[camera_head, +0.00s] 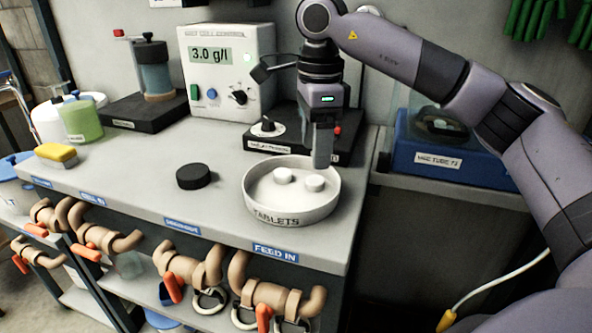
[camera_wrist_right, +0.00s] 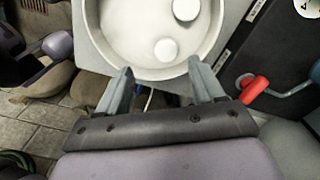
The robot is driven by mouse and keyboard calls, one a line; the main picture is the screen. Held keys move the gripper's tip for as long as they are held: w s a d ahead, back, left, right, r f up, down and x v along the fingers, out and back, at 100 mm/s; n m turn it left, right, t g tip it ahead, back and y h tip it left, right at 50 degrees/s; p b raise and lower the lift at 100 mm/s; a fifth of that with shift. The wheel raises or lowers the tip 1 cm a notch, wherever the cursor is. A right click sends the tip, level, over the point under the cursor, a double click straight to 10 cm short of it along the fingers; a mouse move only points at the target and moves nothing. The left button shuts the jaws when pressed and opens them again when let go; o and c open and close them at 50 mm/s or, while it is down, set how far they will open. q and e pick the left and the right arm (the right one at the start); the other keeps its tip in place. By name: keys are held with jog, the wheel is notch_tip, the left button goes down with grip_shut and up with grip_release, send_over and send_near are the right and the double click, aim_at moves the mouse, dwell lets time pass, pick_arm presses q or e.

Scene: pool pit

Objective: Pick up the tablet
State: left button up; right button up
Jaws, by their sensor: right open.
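Two white round tablets lie in a white round dish labelled TABLETS (camera_head: 292,212) on the grey bench. In the head view the left tablet (camera_head: 283,175) and the right tablet (camera_head: 314,184) are a little apart. My right gripper (camera_head: 321,160) points down over the dish's back right part, close to the right tablet. Its two fingers (camera_wrist_right: 160,82) are open with nothing between them. My left gripper is not in view.
A black round lid (camera_head: 193,176) lies left of the dish. A white meter box (camera_head: 229,75) stands behind, beside a black device (camera_head: 270,130). A yellow sponge (camera_head: 56,154) and bottles stand at left. A blue box (camera_head: 450,150) is at right.

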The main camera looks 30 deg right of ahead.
aim_at(316, 179)
jog(key=shift+w+d+r, duration=0.1)
jog(key=shift+w+d, duration=0.15)
jog(key=shift+w, duration=0.1)
jog(key=shift+w+d, duration=0.1)
jog(key=f, duration=0.4)
jog(key=f+b, duration=0.1)
jog(key=f, duration=0.1)
jog(key=shift+s+f, duration=0.25)
jog(key=shift+f, duration=0.15)
jog(key=c, duration=1.1)
